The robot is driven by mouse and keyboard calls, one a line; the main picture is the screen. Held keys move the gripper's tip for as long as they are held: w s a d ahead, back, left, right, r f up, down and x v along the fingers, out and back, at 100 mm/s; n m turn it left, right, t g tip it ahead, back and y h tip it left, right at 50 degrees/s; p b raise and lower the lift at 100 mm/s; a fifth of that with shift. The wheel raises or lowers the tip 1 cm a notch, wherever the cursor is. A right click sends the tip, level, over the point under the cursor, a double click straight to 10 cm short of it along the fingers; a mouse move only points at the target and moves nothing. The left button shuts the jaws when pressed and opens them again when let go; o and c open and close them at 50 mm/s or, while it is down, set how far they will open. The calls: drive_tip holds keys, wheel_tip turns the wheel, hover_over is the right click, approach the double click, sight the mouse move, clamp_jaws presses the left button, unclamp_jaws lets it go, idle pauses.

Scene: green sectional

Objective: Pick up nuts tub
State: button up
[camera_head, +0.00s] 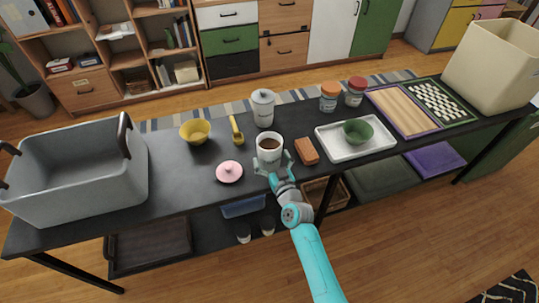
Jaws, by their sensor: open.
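A white tub (269,156) with dark brown contents and print on its side stands upright and open on the black table, near the front edge. It looks like the nuts tub, but its label is too small to read. My gripper (273,163) is open, with a teal finger on each side of the tub's lower part. I cannot tell whether the fingers touch it. A white lidded canister (263,110), also printed, stands just behind.
A pink lid (229,171) lies left of the tub and a brown block (306,151) right of it. A yellow scoop (236,130) and yellow bowl (195,131) are behind left. A white tray (330,136) holds a green bowl (357,131). A grey bin (85,180) fills the left end.

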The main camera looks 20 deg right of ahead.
drive_tip(key=shift+w, duration=0.7)
drive_tip(key=shift+c, duration=0.3)
drive_tip(key=c, duration=1.3)
drive_tip(key=shift+s+r, duration=0.15)
drive_tip(key=shift+s+r, duration=0.55)
drive_tip(key=s+r, duration=0.6)
drive_tip(key=s, duration=0.6)
drive_tip(key=shift+s+d+r, duration=0.25)
drive_tip(key=shift+s+r, duration=0.05)
